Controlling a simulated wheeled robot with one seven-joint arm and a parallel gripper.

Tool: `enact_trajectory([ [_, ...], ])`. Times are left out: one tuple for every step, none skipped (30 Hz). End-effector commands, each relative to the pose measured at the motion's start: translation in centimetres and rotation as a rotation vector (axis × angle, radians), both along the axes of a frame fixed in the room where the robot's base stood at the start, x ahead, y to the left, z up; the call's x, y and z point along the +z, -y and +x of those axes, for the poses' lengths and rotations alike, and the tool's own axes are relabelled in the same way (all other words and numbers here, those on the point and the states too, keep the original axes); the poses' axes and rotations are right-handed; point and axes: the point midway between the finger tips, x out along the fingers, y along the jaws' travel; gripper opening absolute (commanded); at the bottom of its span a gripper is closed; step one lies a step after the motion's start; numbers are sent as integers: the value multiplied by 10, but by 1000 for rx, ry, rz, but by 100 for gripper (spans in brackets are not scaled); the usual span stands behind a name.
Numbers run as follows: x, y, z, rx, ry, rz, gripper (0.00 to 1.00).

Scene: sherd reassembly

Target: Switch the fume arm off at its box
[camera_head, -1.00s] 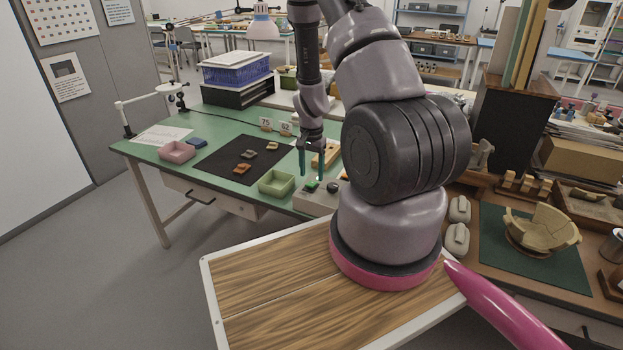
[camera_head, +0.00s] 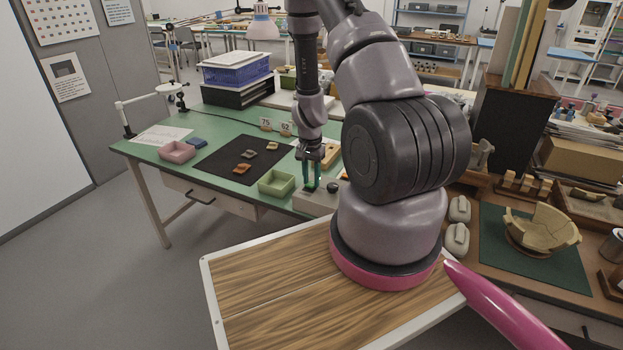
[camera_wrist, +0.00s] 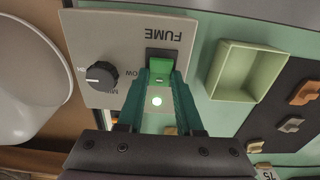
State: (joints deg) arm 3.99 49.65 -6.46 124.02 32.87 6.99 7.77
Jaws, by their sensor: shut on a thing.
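The fume arm's box (camera_head: 313,203) is a pale grey control box at the front right of the green table. In the wrist view its panel (camera_wrist: 105,45) reads FUME upside down and carries a black knob (camera_wrist: 101,75) and a green rocker switch (camera_wrist: 161,62) in a dark frame. A small round lamp (camera_wrist: 156,101) glows greenish white. My gripper (camera_head: 311,188) points down at the box; in the wrist view its teal fingers (camera_wrist: 162,77) are shut on the green switch. The fingers partly hide the switch and the panel around it.
A green tray (camera_head: 276,183) stands just left of the box. A black mat (camera_head: 225,165) with several sherds and a pink tray (camera_head: 177,152) lie farther left. A white rounded dish (camera_wrist: 30,80) is beside the box in the wrist view.

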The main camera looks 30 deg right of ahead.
Motion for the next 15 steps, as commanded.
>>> enact_trajectory([
  [0, -2, -1, 3, 15, -21, 0],
  [0, -3, -2, 4, 27, -38, 0],
  [0, -4, -3, 5, 46, -62, 0],
  [0, -5, -4, 4, 60, -81, 0],
  [0, -6, -4, 6, 75, -101, 0],
  [0, -6, -5, 5, 96, -127, 0],
  [-1, -7, -6, 6, 111, -147, 0],
  [-1, -8, -6, 7, 126, -167, 0],
  [-1, -8, -6, 5, 146, -192, 0],
  [-1, -9, -7, 7, 159, -211, 0],
  [-2, -9, -8, 6, 172, -227, 0],
  [-2, -10, -8, 6, 190, -249, 0],
  [-2, -10, -8, 6, 200, -262, 0],
  [-2, -11, -8, 5, 210, -275, 0],
  [-2, -10, -9, 4, 221, -289, 0],
])
